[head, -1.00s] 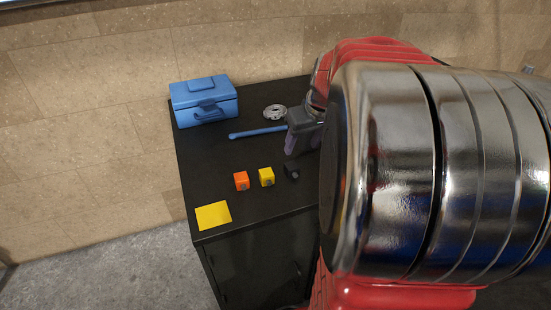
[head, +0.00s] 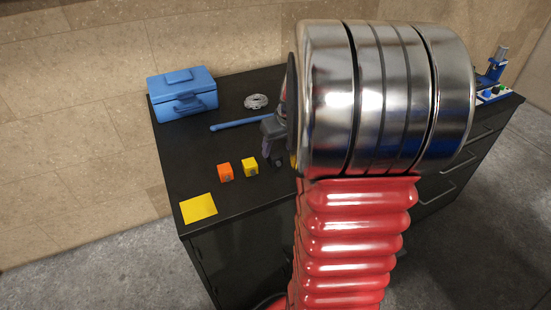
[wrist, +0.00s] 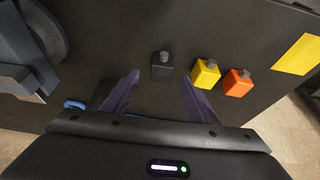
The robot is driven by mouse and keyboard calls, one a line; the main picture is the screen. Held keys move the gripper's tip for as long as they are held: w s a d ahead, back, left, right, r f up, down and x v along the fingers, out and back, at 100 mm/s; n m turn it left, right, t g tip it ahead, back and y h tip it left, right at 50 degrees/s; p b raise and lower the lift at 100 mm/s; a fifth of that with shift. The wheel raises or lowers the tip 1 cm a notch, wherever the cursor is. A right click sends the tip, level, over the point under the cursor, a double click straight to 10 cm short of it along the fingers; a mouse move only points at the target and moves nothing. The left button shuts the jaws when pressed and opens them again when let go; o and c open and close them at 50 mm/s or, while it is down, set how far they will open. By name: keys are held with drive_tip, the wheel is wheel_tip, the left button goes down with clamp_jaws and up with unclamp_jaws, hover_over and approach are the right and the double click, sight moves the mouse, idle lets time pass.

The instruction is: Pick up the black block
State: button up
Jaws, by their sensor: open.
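The black block (wrist: 161,72) has a grey knob and sits on the dark cabinet top (wrist: 120,40). In the wrist view it lies ahead of my gripper (wrist: 159,85), roughly between the lines of its two fingers and a little beyond their tips. The fingers are apart and empty. In the head view my gripper (head: 272,140) hangs over the cabinet top close to the black block (head: 277,161), which is small and partly hidden by my arm there.
A yellow block (head: 250,168) and an orange block (head: 225,172) stand left of the black block. A yellow square (head: 198,208) lies near the front edge. Behind are a blue toolbox (head: 183,95), a blue-handled tool (head: 232,124) and a metal disc (head: 256,101). A blue device (head: 493,80) stands far right.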

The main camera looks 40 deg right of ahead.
sight(275, 154)
drive_tip(key=shift+x, duration=2.55)
drive_tip(key=shift+w+a, duration=0.1)
drive_tip(key=shift+c, duration=0.3)
drive_tip(key=c, duration=1.1)
drive_tip(key=shift+r, duration=0.1)
drive_tip(key=shift+c, duration=0.2)
wheel_tip(275, 154, up, 10)
drive_tip(key=shift+f, duration=0.1)
